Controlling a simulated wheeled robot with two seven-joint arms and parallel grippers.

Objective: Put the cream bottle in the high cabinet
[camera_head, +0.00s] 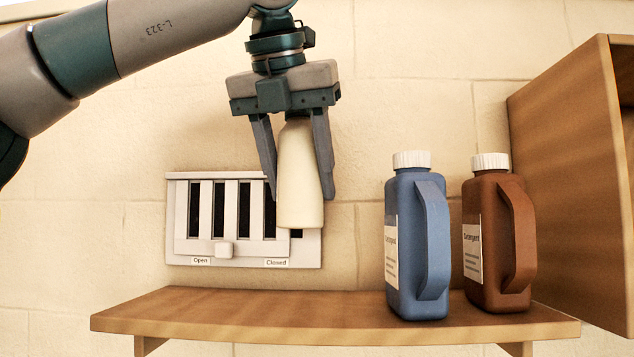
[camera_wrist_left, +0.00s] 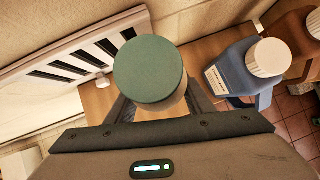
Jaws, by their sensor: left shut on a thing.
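The cream bottle (camera_head: 300,185) is held upright by my left gripper (camera_head: 296,190), whose fingers are closed on its two sides. It hangs in the air above the wooden shelf, apart from it, in front of the wall vent. In the left wrist view a round green cap (camera_wrist_left: 149,68) shows between the fingers of my left gripper (camera_wrist_left: 155,108) and hides most of the bottle below. A wooden cabinet (camera_head: 570,180) stands at the right edge of the head view; only part of it shows, and its inside is mostly out of view. My right gripper is not in view.
A blue detergent bottle (camera_head: 410,250) and a brown one (camera_head: 492,245) stand on the right half of the wooden shelf (camera_head: 230,312), left of the cabinet. The shelf's left half is clear. A white slotted vent (camera_head: 180,225) is on the wall behind.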

